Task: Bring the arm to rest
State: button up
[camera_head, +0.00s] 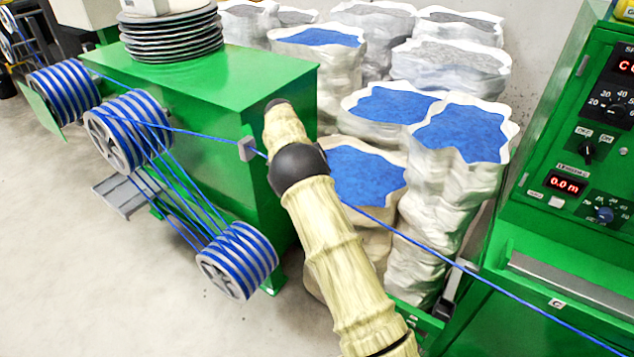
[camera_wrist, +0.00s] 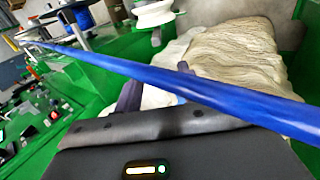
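My arm (camera_head: 330,240), in a beige cover with a dark round joint, reaches up from the bottom of the head view in front of the blue cable (camera_head: 385,217). The arm's far end is by the green machine, and no gripper fingers show there. In the wrist view my gripper (camera_wrist: 160,72) has two dark fingers standing apart. The blue cable (camera_wrist: 215,92) crosses close in front of them and hides part of the right finger. I cannot tell whether the cable touches the fingers. Nothing is seen held between them.
A green machine (camera_head: 215,85) with striped blue cable reels (camera_head: 130,130) stands at left. White sacks with blue granules (camera_head: 460,133) stand behind the arm. A green control cabinet (camera_head: 570,170) is at right. The cable spans between machine and cabinet. Bare floor (camera_head: 60,270) lies at lower left.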

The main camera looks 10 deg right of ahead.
dwell(0.3)
jog(key=s+d+r+n+t+y, duration=0.3)
jog(key=s+d, duration=0.1)
jog(key=s, duration=0.5)
jog(key=s+a+n+t+y, duration=0.1)
jog(key=s+n+t, duration=0.3)
jog(key=s, duration=1.6)
jog(key=shift+s+a+r+n+y, duration=0.15)
jog(key=shift+a+n+y, duration=0.3)
jog(key=shift+n, duration=0.35)
